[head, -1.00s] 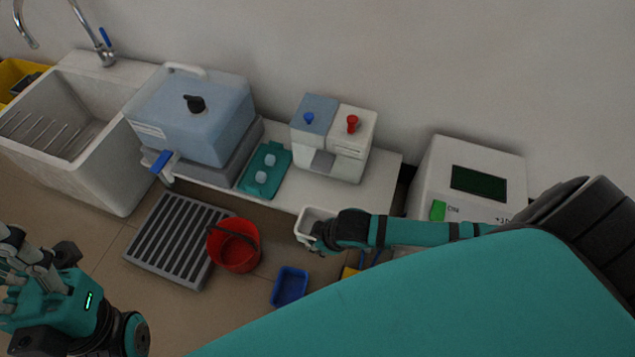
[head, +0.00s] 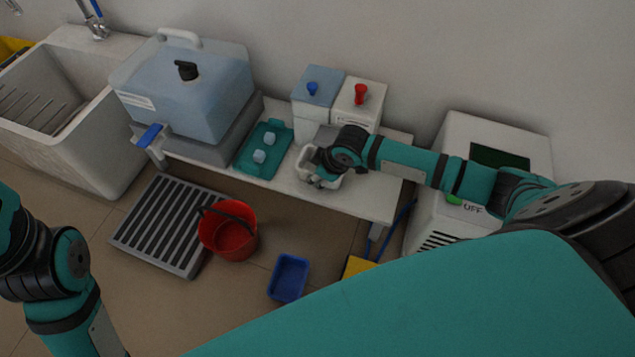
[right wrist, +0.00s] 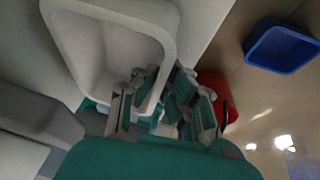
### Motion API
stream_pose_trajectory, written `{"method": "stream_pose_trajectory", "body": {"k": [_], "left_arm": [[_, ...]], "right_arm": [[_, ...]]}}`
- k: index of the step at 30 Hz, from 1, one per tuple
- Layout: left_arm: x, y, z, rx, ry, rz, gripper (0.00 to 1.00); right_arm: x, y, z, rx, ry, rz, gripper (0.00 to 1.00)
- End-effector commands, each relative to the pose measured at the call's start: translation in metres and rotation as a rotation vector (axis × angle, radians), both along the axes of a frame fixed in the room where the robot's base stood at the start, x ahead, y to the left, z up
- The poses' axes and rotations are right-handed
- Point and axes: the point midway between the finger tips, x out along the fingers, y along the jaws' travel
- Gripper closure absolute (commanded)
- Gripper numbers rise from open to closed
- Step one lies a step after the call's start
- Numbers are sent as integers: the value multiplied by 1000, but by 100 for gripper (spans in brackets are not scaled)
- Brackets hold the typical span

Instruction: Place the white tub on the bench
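The white tub (head: 304,163) is in my right gripper (head: 322,172), over the front part of the white bench (head: 375,205), in front of the dispenser. I cannot tell whether its base touches the bench top. In the right wrist view the tub (right wrist: 165,22) looks empty and its near wall is between the fingers of my right gripper (right wrist: 155,95). The bench surface (right wrist: 195,25) shows beside it. My left arm is at the left edge of the head view; its gripper is out of view.
On the bench stand a blue water container (head: 185,95), a teal tray (head: 262,147) and a two-part dispenser (head: 338,100). A red bucket (head: 230,230), a blue bin (head: 289,277) and a grey grate (head: 165,225) are on the floor. A white machine (head: 470,135) stands right.

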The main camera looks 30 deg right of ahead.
Motion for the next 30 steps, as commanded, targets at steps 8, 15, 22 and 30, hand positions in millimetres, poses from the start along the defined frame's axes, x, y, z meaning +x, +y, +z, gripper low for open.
{"method": "stream_pose_trajectory", "body": {"k": [8,15,22,30], "left_arm": [[-3,-1,4,2,-22,1,60],[-2,-1,3,2,-18,1,60],[-2,-1,3,2,-18,1,60],[-3,-1,4,1,-21,0,60]], "right_arm": [[1,0,-7,0,-4,0,100],[1,0,-10,1,-2,0,92],[0,0,-10,1,-2,0,71],[0,0,-5,-1,-4,0,71]]}}
